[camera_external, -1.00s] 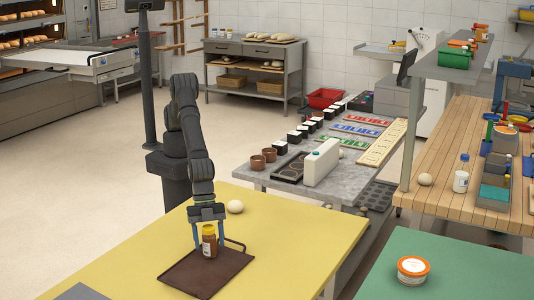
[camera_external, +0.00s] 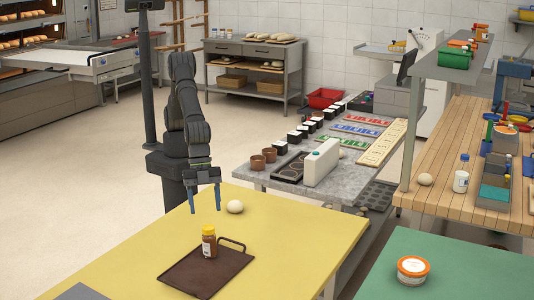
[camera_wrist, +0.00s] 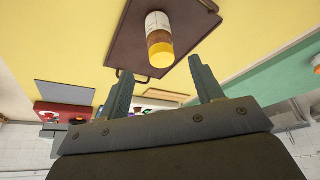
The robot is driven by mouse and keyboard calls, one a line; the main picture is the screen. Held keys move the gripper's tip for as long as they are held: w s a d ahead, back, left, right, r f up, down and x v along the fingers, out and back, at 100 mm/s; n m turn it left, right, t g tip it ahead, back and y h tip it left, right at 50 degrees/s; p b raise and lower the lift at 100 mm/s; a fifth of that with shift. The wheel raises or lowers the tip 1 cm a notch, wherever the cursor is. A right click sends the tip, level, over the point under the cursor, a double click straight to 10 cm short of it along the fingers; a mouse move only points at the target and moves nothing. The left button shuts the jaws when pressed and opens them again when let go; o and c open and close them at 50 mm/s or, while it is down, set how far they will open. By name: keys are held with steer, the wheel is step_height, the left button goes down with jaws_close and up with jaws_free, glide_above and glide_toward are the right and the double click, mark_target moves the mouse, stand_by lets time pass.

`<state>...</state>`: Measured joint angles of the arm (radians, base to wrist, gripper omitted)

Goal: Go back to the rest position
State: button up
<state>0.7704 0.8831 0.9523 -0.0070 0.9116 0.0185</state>
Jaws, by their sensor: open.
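My gripper (camera_external: 205,209) is open and empty above the far edge of the yellow table in the external view. In the wrist view its two fingers (camera_wrist: 163,88) stand apart with nothing between them. A small jar with a yellow cap and brown contents (camera_external: 209,243) stands upright on a brown tray (camera_external: 190,277) on the table. My gripper is above and behind the jar, clear of it. In the wrist view the jar (camera_wrist: 159,38) and the tray (camera_wrist: 122,55) lie beyond the fingertips.
A pale dough ball (camera_external: 235,207) lies on the yellow table (camera_external: 310,230) just right of my gripper. An orange-lidded tub (camera_external: 413,270) is on the green table (camera_external: 460,272).

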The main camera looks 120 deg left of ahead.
mark_target(208, 227)
steer(key=shift+s+a+r, duration=0.2)
steer(key=shift+a+r, duration=0.05)
steer(key=shift+r, duration=0.4)
steer(key=shift+f, duration=0.15)
steer(key=x, duration=1.2)
steer(key=shift+f, duration=0.15)
step_height(208, 227, up, 3)
steer(key=shift+r, duration=0.75)
